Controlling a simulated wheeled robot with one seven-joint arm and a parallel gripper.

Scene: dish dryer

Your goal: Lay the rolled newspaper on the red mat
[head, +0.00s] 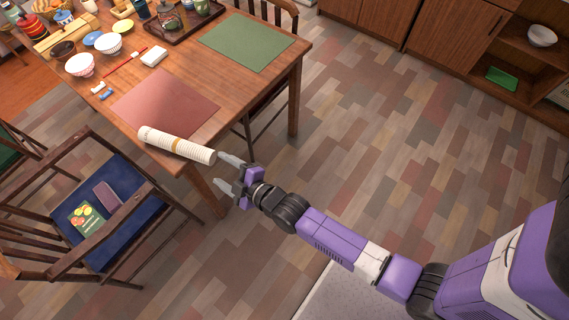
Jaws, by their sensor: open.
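The red mat (168,101) lies flat on the table, mostly bare. My gripper (220,172) is open, with its two grey fingers pointing left at the roll's right end. The upper finger's tip is close to that end; I cannot tell whether they touch. Nothing shows between the fingers.
The wooden table (195,62) also bears a green mat (247,41), a tray (180,22) of tea things, a white striped bowl (79,65) and small dishes. A chair (122,187) with a blue seat stands at the lower left. The floor (385,110) to the right is clear.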

